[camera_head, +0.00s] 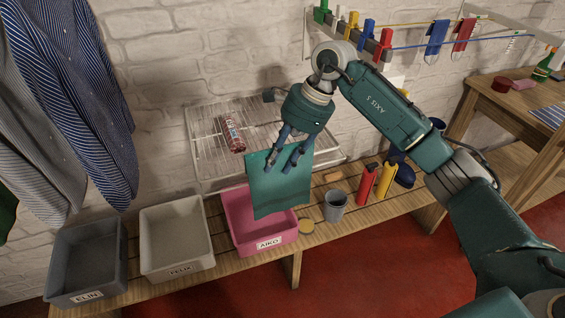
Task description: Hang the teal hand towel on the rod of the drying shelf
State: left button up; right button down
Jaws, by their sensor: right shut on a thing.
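The teal hand towel (277,186) hangs down from my right gripper (282,164), which is shut on its upper edge. The towel is in the air in front of the drying shelf (204,150), a white wire rack against the brick wall. It covers part of the shelf's front and part of the pink bin below. I cannot clearly make out which bar of the shelf is the rod. A small red packet (233,134) lies on the shelf. My left gripper is not in the picture.
A pink bin (285,238) labelled AIKO, a pale bin (180,272) and a dark grey bin (60,297) stand on the wooden bench. A grey cup (335,206) and red and yellow bottles stand to the right. Striped shirts (80,90) hang at the left.

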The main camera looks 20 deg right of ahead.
aim_at(281, 181)
jog(key=shift+s+f+b, duration=0.1)
jog(key=shift+f+b, duration=3.15)
jog(key=shift+f, duration=1)
